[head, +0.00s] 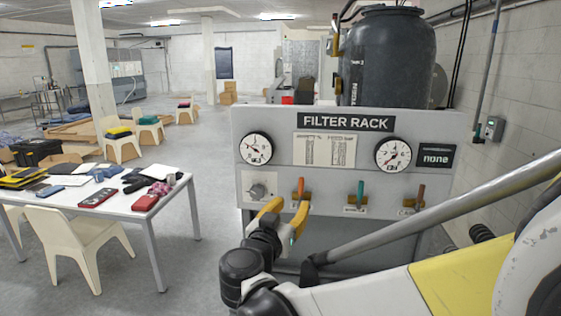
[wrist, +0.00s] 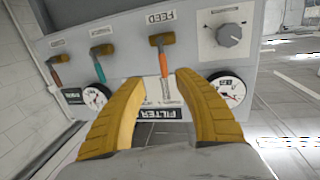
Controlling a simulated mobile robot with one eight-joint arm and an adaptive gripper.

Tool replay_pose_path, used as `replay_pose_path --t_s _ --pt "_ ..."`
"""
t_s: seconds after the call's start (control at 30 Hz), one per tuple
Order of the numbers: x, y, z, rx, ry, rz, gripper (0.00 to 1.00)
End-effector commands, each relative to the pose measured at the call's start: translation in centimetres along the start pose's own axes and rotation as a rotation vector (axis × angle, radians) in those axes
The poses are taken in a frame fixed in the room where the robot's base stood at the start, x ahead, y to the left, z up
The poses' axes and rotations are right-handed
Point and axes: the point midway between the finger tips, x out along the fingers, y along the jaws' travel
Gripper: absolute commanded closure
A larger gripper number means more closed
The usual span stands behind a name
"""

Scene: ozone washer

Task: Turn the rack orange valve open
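The filter rack (head: 275,190) is a grey panel in front of me with a row of small lever valves. The orange valve (head: 301,187) is at the left of the row, its orange handle standing upright above a brass body. In the wrist view, which is turned upside down, the orange valve (wrist: 164,64) hangs below the FEED label, straight ahead between my fingers. My gripper (head: 287,212) has two yellow fingers spread apart. The gripper is open and empty, and it also shows in the wrist view (wrist: 158,88). I cannot tell whether a finger touches the handle.
A teal valve (head: 360,193) and a red-brown valve (head: 419,198) sit to the right on the panel. A round knob (head: 257,191) is on the left. Two gauges (head: 255,148) (head: 393,155) are above. A cluttered white table (head: 120,208) and a chair (head: 75,240) stand left, with open floor between.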

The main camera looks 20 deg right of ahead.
Motion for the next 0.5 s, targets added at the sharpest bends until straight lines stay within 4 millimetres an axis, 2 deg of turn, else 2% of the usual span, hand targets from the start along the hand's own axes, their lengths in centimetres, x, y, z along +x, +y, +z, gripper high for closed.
replay_pose_path --t_s 0.03,0.17,0.5 --pt "0.1 -0.4 -0.8 0.011 0.022 -0.002 0.62" --pt "1.1 -0.5 -1.1 0.023 0.042 -0.001 0.62" --pt "7.6 -0.4 -1.2 0.021 0.039 0.0 0.62"
